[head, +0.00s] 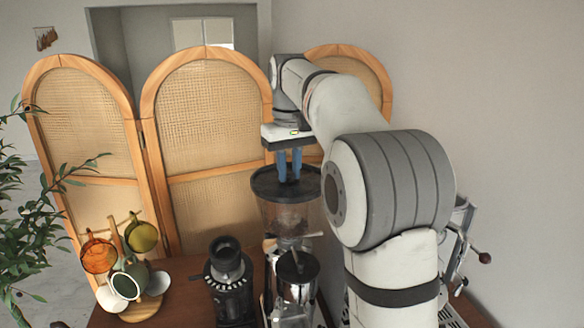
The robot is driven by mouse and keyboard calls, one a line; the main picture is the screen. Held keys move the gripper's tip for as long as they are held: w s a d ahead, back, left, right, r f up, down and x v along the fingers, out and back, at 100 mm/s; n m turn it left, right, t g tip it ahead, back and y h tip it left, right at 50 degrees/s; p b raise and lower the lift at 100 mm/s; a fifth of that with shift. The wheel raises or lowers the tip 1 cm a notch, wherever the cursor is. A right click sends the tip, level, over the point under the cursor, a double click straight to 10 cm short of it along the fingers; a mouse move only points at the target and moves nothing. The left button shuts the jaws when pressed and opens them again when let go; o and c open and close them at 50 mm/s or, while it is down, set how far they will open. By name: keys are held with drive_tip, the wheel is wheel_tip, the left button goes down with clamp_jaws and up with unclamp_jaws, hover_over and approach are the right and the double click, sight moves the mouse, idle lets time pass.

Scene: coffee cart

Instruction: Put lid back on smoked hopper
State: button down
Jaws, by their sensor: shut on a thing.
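The smoked hopper (288,215) stands on a grinder near the middle of the head view, with brownish contents showing through its wall. A dark round lid (266,187) is at the hopper's top rim. My gripper (290,179) points straight down over the lid's middle, its blue fingers shut on the lid. The part between the fingertips is hidden. The lid looks level and lines up with the hopper's mouth. I cannot tell whether it rests fully on the rim or is slightly above it.
A black grinder (232,288) stands left of the hopper. A mug tree with several mugs (99,254) is at the left of the wooden counter (185,276). A coffee machine (464,235) is partly hidden behind my arm. A folding screen (205,120) stands behind.

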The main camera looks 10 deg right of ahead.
drive_tip(key=c, duration=1.2)
unclamp_jaws()
drive_tip(key=shift+o, duration=0.4)
drive_tip(key=o, duration=0.4)
drive_tip(key=shift+r, duration=3.5)
clamp_jaws()
